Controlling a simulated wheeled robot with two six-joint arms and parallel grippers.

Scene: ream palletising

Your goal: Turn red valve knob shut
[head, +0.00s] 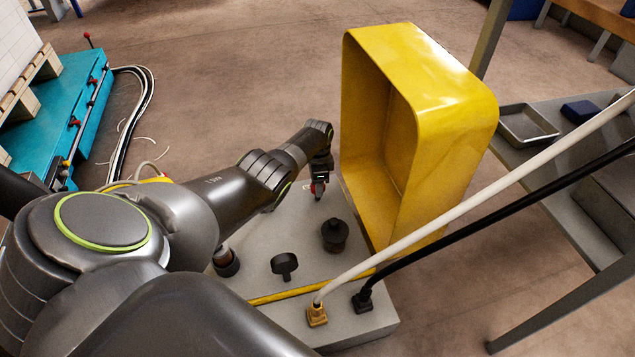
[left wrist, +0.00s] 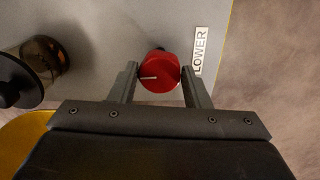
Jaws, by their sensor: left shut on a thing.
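The red valve knob (left wrist: 159,72) sits on a grey panel, with a pale pointer line on its face. In the left wrist view it lies between the two fingers of my left gripper (left wrist: 160,88), which is shut on it. A white label reading "LOWER" (left wrist: 201,51) is to the right of the knob. In the head view my left gripper (head: 319,180) reaches down to the far end of the grey box, with a bit of the red knob (head: 318,189) showing at its tips. My right gripper is not in view.
The grey box (head: 300,225) also carries a black round cap (head: 335,235), a black knob (head: 285,265) and white and black cables with plugs. A tall yellow open frame (head: 440,90) stands close right of my gripper. A grey shelf (head: 560,150) is farther right.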

